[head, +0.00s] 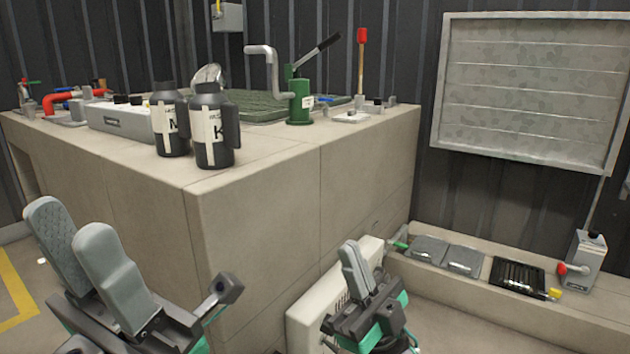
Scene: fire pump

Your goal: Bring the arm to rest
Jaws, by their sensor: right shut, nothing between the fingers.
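My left gripper (70,220) is at the lower left, in front of the concrete block's left face. Its two grey finger pads point up and stand apart, with nothing between them. My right gripper (350,254) is at the lower middle, low in front of the block's right part and a pale ribbed box. Its fingers are together and hold nothing. Both grippers appear clear of the objects on the block. The lower parts of both arms are cut off by the picture's bottom edge.
The concrete block (250,215) carries two dark flasks (212,135), a green hand pump (299,100) and a red-handled lever (361,60). The pale ribbed box (318,309) stands by my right gripper. A low ledge (470,285) at right holds grey pads and a black tray.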

